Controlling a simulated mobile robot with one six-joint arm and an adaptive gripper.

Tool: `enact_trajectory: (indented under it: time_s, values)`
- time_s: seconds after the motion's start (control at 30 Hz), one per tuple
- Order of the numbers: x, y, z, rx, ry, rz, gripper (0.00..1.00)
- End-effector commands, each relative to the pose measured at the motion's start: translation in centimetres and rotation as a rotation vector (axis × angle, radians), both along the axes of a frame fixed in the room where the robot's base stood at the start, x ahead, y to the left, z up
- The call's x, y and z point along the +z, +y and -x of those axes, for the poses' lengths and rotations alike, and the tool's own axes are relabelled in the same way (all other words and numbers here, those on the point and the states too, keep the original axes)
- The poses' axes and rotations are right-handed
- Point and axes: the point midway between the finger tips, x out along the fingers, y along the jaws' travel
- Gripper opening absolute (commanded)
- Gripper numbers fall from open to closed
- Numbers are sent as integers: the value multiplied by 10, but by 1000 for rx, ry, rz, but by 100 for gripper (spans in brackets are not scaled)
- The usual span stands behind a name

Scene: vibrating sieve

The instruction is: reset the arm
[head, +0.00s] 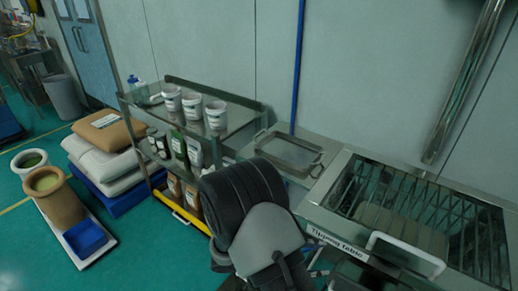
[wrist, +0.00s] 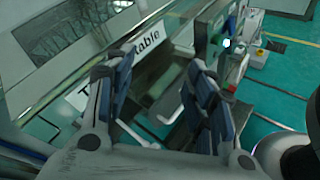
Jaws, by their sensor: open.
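My gripper (wrist: 160,72) is open in the wrist view, its two dark-padded fingers apart with nothing held between them. It is beside the front edge of the tipping table (wrist: 50,90), whose lettering is partly covered by a finger. A white bar, which looks like the table's handle (wrist: 140,136), shows between and behind the fingers; I cannot tell if they touch it. In the head view my dark arm fills the lower middle and hides most of the gripper. The tipping table (head: 335,185) stands at the right with slatted grating and a white handle (head: 405,250).
A metal tray (head: 290,153) sits left of the tipping table. A shelf cart (head: 235,125) holds white tubs and bottles. Sacks (head: 110,130) on a blue base and a low platform (head: 75,258) with pots stand at the left. Green floor (head: 130,265) is free there.

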Motion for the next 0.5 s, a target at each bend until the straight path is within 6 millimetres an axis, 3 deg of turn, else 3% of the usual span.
enact_trajectory:
  time_s: [0.03, 0.2, 0.5]
  values:
    - [21, -7, 5, -64, -35, -56, 50]
    - [74, -23, 34, -265, -133, -248, 50]
    - [143, -32, 96, -559, -349, -619, 50]
